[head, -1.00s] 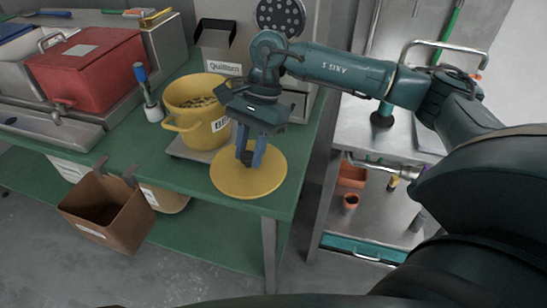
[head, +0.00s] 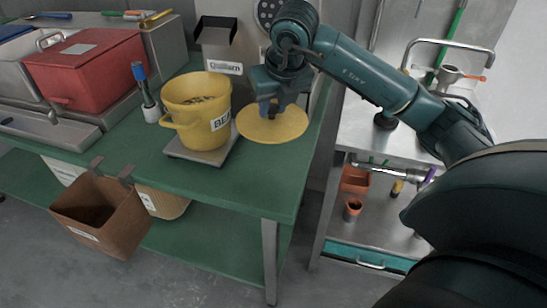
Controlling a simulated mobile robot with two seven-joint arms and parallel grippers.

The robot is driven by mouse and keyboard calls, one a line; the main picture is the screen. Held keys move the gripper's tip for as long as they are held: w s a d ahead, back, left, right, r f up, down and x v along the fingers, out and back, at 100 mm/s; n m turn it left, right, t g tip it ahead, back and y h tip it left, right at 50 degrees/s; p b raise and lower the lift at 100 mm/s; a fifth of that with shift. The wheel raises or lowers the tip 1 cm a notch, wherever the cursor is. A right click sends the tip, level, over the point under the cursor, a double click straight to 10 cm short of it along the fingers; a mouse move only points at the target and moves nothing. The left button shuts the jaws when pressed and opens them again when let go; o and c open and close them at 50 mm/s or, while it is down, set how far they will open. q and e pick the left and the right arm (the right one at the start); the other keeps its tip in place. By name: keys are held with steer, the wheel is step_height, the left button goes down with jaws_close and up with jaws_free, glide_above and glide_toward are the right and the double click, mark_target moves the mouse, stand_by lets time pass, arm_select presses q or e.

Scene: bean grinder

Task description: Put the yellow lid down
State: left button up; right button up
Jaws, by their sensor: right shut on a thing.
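The yellow lid (head: 273,128) is a flat round disc to the right of the yellow bucket, over the green table (head: 240,187). My right gripper (head: 272,108) is shut on the lid's top at its middle. I cannot tell whether the lid touches the tabletop or hangs slightly above it. The yellow bucket (head: 188,121) stands open with beans inside, on a flat metal scale (head: 202,154). My left gripper is not in view.
A grey Quillarn machine (head: 220,45) stands behind the bucket. A blue-handled brush (head: 143,84) stands left of it, near a red bin (head: 88,68). A brown box (head: 104,217) hangs at the table's front edge. The front right tabletop is clear.

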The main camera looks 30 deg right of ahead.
mark_target(277, 121)
steer(key=shift+d+f+m, duration=0.15)
steer(key=shift+d+m, duration=0.05)
steer(key=shift+m, duration=0.1)
step_height(277, 121, down, 5)
steer(key=shift+f, duration=0.2)
arm_select(q)
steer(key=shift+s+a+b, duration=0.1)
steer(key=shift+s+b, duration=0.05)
steer(key=shift+b, duration=0.2)
arm_select(e)
steer(key=shift+f, duration=2.05)
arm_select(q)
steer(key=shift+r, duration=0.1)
arm_select(e)
steer(key=o, duration=1)
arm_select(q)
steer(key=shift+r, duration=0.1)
